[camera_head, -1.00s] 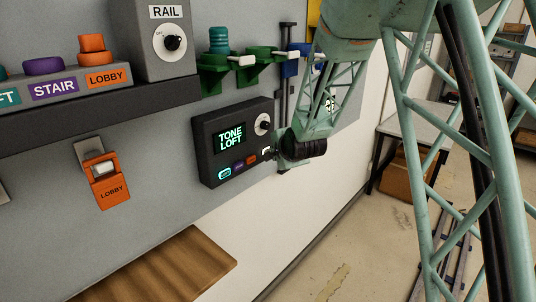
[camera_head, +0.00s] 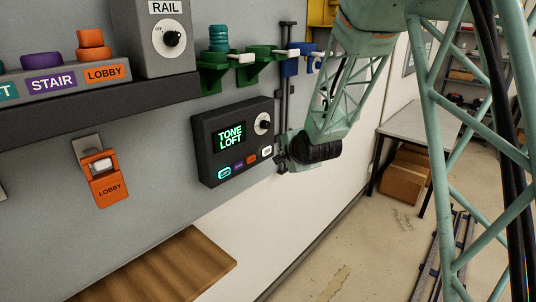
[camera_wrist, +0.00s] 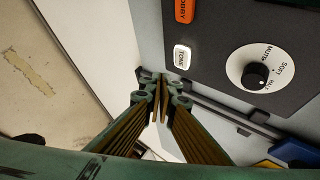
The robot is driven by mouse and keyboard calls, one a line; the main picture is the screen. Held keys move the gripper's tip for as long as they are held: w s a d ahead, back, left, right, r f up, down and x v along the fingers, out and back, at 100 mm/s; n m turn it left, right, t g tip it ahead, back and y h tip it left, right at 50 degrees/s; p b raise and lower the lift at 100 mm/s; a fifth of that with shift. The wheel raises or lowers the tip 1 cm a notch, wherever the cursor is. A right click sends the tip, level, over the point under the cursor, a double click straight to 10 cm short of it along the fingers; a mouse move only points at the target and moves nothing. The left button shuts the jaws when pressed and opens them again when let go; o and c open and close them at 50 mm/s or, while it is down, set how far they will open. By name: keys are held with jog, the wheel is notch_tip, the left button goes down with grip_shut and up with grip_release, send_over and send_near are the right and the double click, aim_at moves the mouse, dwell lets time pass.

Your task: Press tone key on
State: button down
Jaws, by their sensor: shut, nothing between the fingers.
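The dark paging panel (camera_head: 207,153) on the grey wall has a lit screen (camera_head: 230,137) reading "TONE LOFT". Its white tone key (camera_head: 266,151) is at the lower right of the panel. In the wrist view the key (camera_wrist: 182,57), marked "TONE", is in full view above and right of my fingertips. My gripper (camera_wrist: 160,82) is shut and empty, with its tips apart from the key in the picture. In the head view my gripper (camera_head: 281,163) is just right of the panel's lower right corner. I cannot tell whether the key is pressed in.
A dark vertical rail (camera_head: 285,90) and green holders (camera_head: 258,65) are close by. A wooden ledge (camera_head: 170,268) lies below.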

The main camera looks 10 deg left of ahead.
jog(key=shift+s+d, duration=0.65)
jog(key=shift+d, duration=0.2)
jog(key=s+d+r+n+g+h+b, duration=0.1)
jog(key=s+d+r+n, duration=0.1)
jog(key=s+d+r, duration=0.35)
jog(key=s+d+r+n+g+h, duration=0.1)
jog(key=s+d+r+n, duration=0.1)
jog(key=s+d, duration=0.65)
jog(key=s+d+r+n+g+h+b, duration=0.1)
jog(key=s+d+r+n, duration=0.2)
jog(key=s, duration=0.8)
jog(key=s+d+n+g, duration=0.2)
jog(key=s+d, duration=0.1)
jog(key=s, duration=1.4)
jog(key=s+d+r+n+g+h+b, duration=0.1)
jog(key=s+d+n+g, duration=0.1)
jog(key=s, duration=1.6)
jog(key=shift+s+d+n, duration=0.35)
jog(key=shift+d+n, duration=0.2)
jog(key=shift+n, duration=0.25)
jog(key=shift+r, duration=0.1)
